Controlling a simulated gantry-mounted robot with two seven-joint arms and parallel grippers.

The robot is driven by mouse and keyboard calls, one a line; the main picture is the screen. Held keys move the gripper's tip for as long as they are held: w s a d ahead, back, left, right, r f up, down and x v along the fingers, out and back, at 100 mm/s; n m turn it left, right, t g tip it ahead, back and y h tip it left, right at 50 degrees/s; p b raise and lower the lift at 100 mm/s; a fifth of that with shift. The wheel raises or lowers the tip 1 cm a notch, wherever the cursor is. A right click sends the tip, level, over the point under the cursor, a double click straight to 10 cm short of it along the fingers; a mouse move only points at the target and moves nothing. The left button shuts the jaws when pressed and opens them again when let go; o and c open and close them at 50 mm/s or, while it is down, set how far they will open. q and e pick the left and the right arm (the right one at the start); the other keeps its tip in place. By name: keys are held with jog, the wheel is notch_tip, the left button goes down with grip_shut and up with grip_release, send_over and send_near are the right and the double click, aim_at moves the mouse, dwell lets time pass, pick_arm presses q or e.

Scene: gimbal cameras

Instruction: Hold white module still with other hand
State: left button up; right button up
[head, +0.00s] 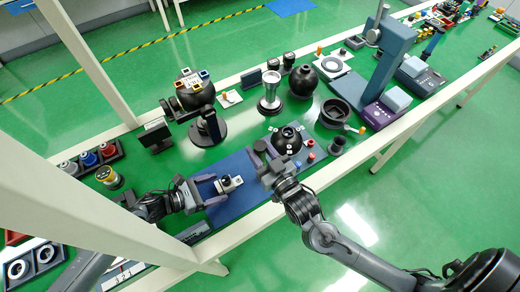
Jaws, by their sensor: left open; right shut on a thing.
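The white module (229,184), a small white block with a dark round part, is on the blue mat (236,166). My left gripper (222,186) is open, with its fingers on either side of the module's left part; I cannot tell if they touch it. My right gripper (266,154) is shut on the black dome (288,141), at its left side. The dome has white tags and an open round top. The exact contact is hard to see.
A black sphere on a stand (194,92) with coloured modules, a metal cup (270,92), a black bowl (335,112) and a blue column (378,62) stand behind. White frame posts cross the left side.

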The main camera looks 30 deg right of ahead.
pick_arm(q)
jog(key=shift+x, duration=1.4)
jog(key=c, duration=1.1)
jog(key=shift+o, duration=0.2)
